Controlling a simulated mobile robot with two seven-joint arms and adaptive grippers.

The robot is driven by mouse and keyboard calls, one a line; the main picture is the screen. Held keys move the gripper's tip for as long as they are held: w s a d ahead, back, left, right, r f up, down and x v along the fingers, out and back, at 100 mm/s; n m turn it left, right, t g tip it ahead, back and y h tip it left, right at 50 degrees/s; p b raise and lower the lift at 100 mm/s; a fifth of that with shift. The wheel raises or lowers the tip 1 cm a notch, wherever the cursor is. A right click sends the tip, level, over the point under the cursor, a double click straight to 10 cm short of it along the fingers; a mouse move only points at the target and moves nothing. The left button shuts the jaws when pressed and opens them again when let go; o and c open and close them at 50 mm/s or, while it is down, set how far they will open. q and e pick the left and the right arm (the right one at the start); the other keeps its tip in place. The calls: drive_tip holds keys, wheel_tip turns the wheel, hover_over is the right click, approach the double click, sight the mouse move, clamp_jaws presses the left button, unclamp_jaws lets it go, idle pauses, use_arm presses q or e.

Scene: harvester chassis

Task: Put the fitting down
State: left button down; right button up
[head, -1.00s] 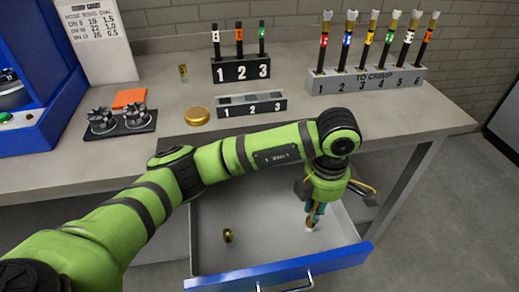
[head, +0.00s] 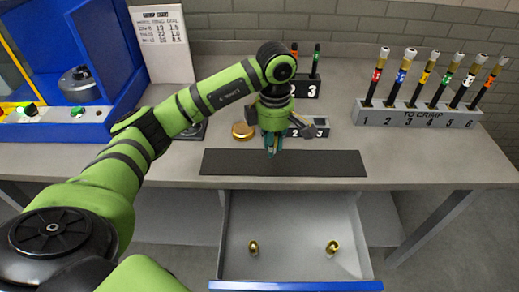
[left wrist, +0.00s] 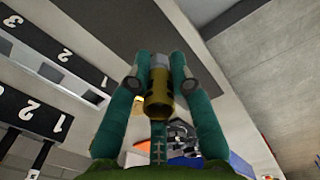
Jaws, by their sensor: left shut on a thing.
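My left gripper (head: 272,152) points down over the front of the bench, near the back edge of a dark mat (head: 325,164). In the left wrist view its teal fingers (left wrist: 159,76) are shut on a fitting (left wrist: 158,104), with a yellow-brass body and a silvery end. The held fitting is hard to make out in the head view, and I cannot tell whether it touches anything. Two other brass fittings, one at the left (head: 253,247) and one at the right (head: 332,247), are in the open drawer. My right gripper is not in view.
A small numbered grey block (head: 312,130) stands close behind the gripper, with a brass disc (head: 243,131) to its left. The numbered "TO CRIMP" rack (head: 420,116) holds several hoses at the right. The blue-fronted drawer (head: 295,286) sticks out below. Most of the mat is bare.

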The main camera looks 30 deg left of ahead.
use_arm(q)
drive_tip(key=p, duration=0.1)
hover_over(255, 161)
wheel_tip(255, 161, down, 3)
drive_tip(key=shift+s+f, duration=0.1)
drive_tip(key=shift+s, duration=0.05)
wheel_tip(255, 161, down, 4)
drive_tip(key=shift+r+p, duration=0.15)
drive_tip(key=shift+p, duration=0.95)
drive_tip(key=shift+f, duration=0.25)
drive_tip(key=shift+f+b, duration=0.2)
drive_tip(key=shift+b, duration=0.15)
drive_tip(key=c, duration=1.1)
unclamp_jaws()
drive_tip(key=shift+r, duration=0.15)
